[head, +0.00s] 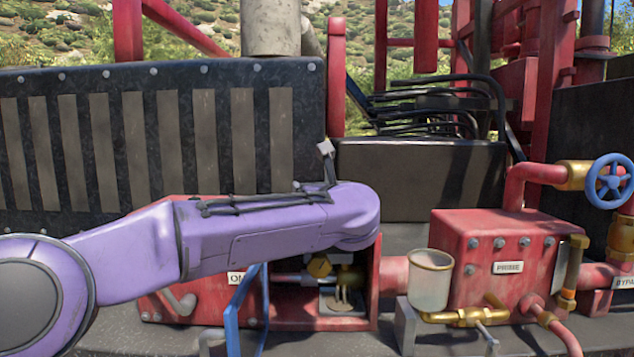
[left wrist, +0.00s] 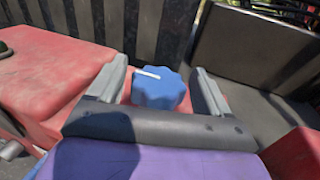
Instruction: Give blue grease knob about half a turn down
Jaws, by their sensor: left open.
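The blue grease knob (left wrist: 160,90) shows in the left wrist view as a lobed blue cap with a white line across its upper left part. It stands on a red surface. My left gripper (left wrist: 158,78) is open, with one grey finger on each side of the knob. A gap shows between the knob and each finger. In the head view my left arm reaches in from the left and hides the knob and the gripper's fingers. My right gripper is in neither view.
A red box labelled PRIME (head: 508,267) stands at the right, with a pale cup (head: 430,285) on its left. A blue handwheel (head: 609,181) is at the far right. A slatted black panel (head: 160,135) rises behind. A blue bar (head: 240,310) stands below my arm.

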